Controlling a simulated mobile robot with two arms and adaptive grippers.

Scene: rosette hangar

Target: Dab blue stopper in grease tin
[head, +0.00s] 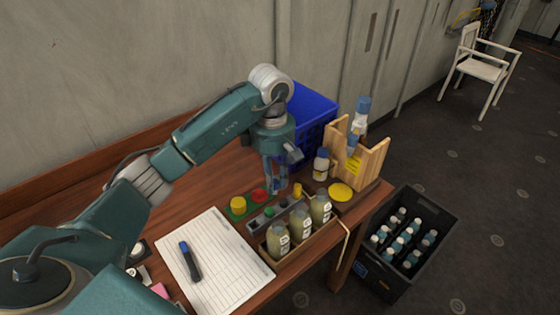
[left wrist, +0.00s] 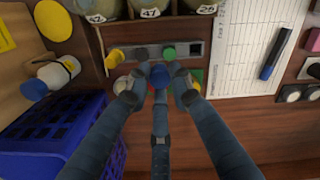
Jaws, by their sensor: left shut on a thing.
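My left gripper (head: 274,188) points down over the table behind the stopper rack. In the left wrist view its three fingers (left wrist: 160,84) close around a blue stopper (left wrist: 159,74), whose round top shows between the fingertips. A pale round thing (left wrist: 121,84) is partly hidden beside a finger; it may be the grease tin, but I cannot tell for sure. I cannot tell whether the stopper touches anything below it. My right gripper is not in view.
The grey rack (left wrist: 152,64) holds yellow, grey and green stoppers, with one dark empty slot. A green mat (head: 234,214) with yellow and red rounds is left of the gripper. Labelled jars (head: 300,224), a blue crate (head: 312,110) and a wooden stand (head: 373,163) are close by.

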